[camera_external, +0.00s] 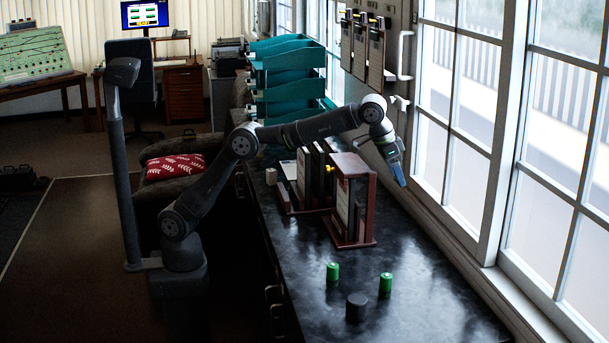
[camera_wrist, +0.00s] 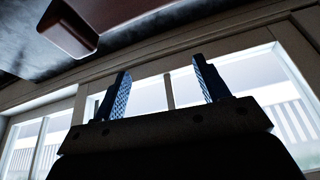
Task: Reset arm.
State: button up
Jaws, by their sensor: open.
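My gripper (camera_external: 399,175) hangs in the air at the end of my outstretched arm, right of the brown wooden stand and near the window. In the wrist view its two blue fingers (camera_wrist: 164,90) stand apart with nothing between them, against the bright window. The lever frame is not clear to me; dark upright panels in a wooden rack (camera_external: 308,180) and a wooden stand (camera_external: 350,240) with a white sheet stand on the dark counter. The wrist view shows a brown wooden edge (camera_wrist: 68,32) at the top left.
Two green cylinders (camera_external: 332,273) (camera_external: 386,284) and a black cylinder (camera_external: 356,308) stand on the front of the counter (camera_external: 430,300). Windows (camera_external: 455,130) line the right side. Teal trays (camera_external: 290,75) stand behind. The counter's front right is clear.

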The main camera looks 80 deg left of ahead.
jog(key=w+a+n+y, duration=0.1)
jog(key=w+a, duration=0.3)
jog(key=a, duration=1.2)
jog(key=shift+a+r+n, duration=0.2)
jog(key=shift+r+n, duration=0.25)
jog(key=shift+n, duration=0.35)
